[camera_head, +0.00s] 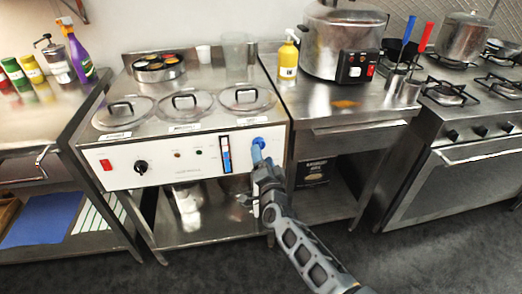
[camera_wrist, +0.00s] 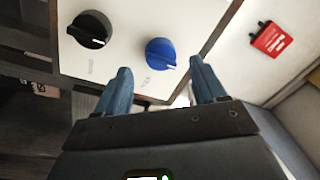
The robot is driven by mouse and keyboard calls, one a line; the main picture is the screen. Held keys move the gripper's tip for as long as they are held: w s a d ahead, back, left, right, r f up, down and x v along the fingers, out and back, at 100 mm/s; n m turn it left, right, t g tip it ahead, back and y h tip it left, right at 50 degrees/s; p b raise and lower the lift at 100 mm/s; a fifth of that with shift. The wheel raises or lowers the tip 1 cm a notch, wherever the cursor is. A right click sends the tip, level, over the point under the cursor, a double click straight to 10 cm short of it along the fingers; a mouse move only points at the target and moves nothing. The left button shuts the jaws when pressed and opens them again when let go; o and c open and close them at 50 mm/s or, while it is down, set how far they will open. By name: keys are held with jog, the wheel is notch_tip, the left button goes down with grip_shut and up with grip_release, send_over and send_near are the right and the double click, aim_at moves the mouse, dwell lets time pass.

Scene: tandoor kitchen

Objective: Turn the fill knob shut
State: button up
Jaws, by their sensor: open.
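The round blue fill knob (camera_head: 258,142) is at the right end of the white front panel (camera_head: 200,163) of the steel counter unit. In the wrist view the blue knob (camera_wrist: 160,53) shows a pale pointer line aimed right and slightly down, with small lettering below it. My gripper (camera_head: 259,155) is at the panel just below the knob. In the wrist view my gripper (camera_wrist: 160,66) is open, one finger on each side of the knob in the picture. The jaws look empty. Whether a finger touches the knob, I cannot tell.
A black knob (camera_wrist: 90,30) sits beside the blue one in the wrist view. The panel also has a blue level gauge (camera_head: 226,155), another black knob (camera_head: 141,167) and a red switch (camera_head: 106,165). A yellow bottle (camera_head: 288,60) and a large cooker (camera_head: 342,40) stand behind right.

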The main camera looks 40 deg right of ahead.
jog(key=shift+v, duration=2)
jog(key=s+a+r+n+t+y, duration=0.1)
jog(key=s+a+n+y, duration=0.35)
jog(key=s, duration=0.75)
jog(key=s+a+r+n+y, duration=0.1)
jog(key=s+a+n+y, duration=0.1)
jog(key=s+a+n, duration=0.7)
jog(key=s+a+r+n+g+y, duration=0.1)
jog(key=s+a+r+n+y, duration=0.1)
jog(key=s+r, duration=0.5)
jog(key=s+a+r+n+g+y, duration=0.1)
jog(key=s+a+r, duration=0.4)
jog(key=s, duration=0.7)
jog(key=shift+a+r+n+y, duration=0.35)
jog(key=shift+r+n+y, duration=0.25)
jog(key=shift+r, duration=0.4)
